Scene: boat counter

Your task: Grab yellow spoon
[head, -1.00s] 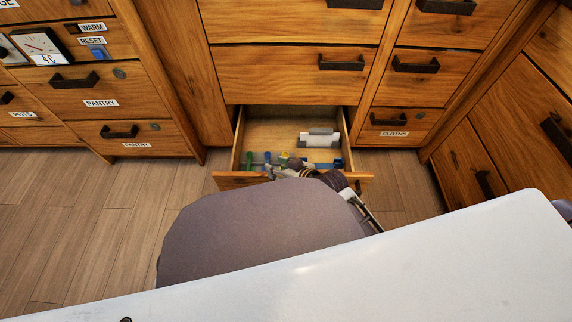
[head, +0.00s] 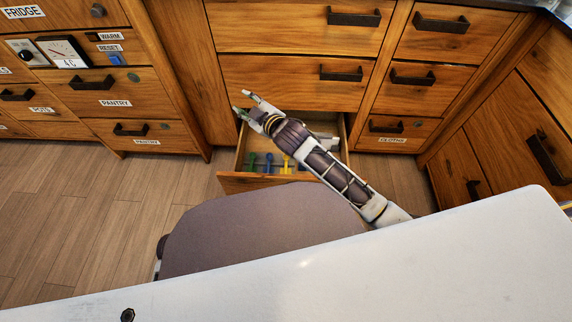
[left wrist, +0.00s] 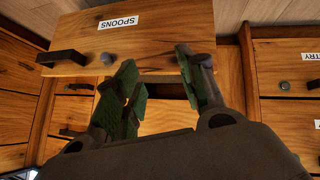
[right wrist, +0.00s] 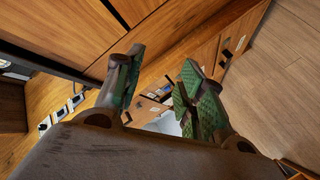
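The yellow spoon (head: 286,163) lies in the open drawer in the head view, between blue utensils. My right gripper (head: 245,103) is open and empty, above the drawer's back left corner in that view, up and left of the spoon. In the right wrist view its green-padded fingers (right wrist: 158,82) stand apart with nothing between them. My left gripper (left wrist: 160,75) is open and empty in the left wrist view, facing a wooden drawer front labelled SPOONS (left wrist: 118,22). The left gripper does not show in the head view. Neither wrist view clearly shows the yellow spoon.
A green utensil (head: 250,161) and a blue one (head: 268,163) lie left of the yellow spoon. My right forearm covers part of the drawer. The white counter (head: 430,255) fills the front. Closed cabinets surround the drawer (head: 235,181); wooden floor (head: 80,205) is clear at left.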

